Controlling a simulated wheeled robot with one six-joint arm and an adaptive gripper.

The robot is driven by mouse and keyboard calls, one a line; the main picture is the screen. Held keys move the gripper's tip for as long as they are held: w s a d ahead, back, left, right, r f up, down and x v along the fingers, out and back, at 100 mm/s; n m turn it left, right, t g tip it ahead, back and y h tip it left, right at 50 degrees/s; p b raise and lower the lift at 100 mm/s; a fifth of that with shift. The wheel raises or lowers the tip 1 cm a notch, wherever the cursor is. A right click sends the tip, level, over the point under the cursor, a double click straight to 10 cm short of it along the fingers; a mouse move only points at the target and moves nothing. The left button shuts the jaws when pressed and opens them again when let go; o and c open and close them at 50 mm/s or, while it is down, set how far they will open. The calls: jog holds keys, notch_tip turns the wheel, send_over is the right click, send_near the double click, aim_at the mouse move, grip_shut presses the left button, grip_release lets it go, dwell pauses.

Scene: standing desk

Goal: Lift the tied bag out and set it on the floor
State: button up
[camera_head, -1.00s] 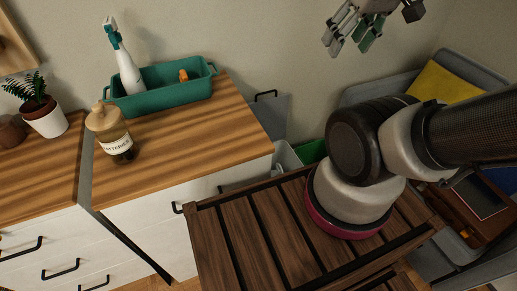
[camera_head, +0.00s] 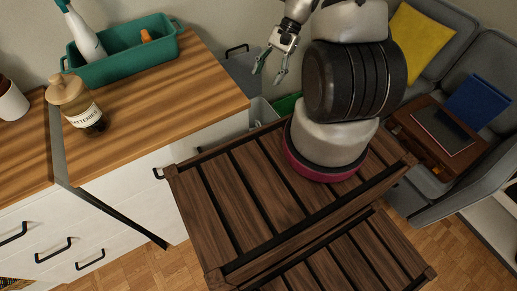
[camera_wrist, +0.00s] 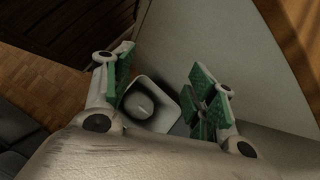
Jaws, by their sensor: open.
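My gripper (camera_head: 268,77) hangs open and empty in the head view, above the narrow gap behind the slatted wooden table. In the wrist view my gripper (camera_wrist: 162,88) has its green-padded fingers spread on either side of a small white bin (camera_wrist: 172,122). A pale rounded lump (camera_wrist: 140,106) lies inside the dark bin; it may be the tied bag, but no knot can be made out. The fingers look apart from it. In the head view only part of the white bin (camera_head: 261,112) shows, and its contents are hidden.
A green bin (camera_head: 287,105) stands beside the white one. The slatted table (camera_head: 245,190) and the wood-topped cabinet (camera_head: 150,105) hem in the gap. A grey panel with a black handle (camera_head: 240,68) stands behind. Parquet floor (camera_head: 130,268) is bare at the front.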

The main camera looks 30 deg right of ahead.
jog(key=w+f+m+t+h, duration=0.1)
jog(key=w+f+m+t, duration=0.2)
jog(key=f+m, duration=1.1)
jog(key=w+f+m+t+h, duration=0.1)
jog(key=w+f+m+t, duration=0.2)
jog(key=f, duration=2.1)
jog(key=w+d+m, duration=0.1)
jog(key=w, duration=0.1)
jog(key=w+d+f+m+h, duration=0.1)
jog(key=w+m, duration=0.1)
jog(key=w+d+m+h, duration=0.1)
jog(key=w+d, duration=0.1)
jog(key=shift+d+f+m, duration=0.1)
jog(key=shift+f+m, duration=0.3)
jog(key=shift+w+d+f+m+h, duration=0.1)
jog(key=shift+d+f+m+h, duration=0.15)
jog(key=shift+m, duration=0.25)
jog(key=shift+f, duration=0.3)
jog(key=x, duration=0.7)
jog(key=shift+d, duration=0.3)
jog(key=c, duration=1.1)
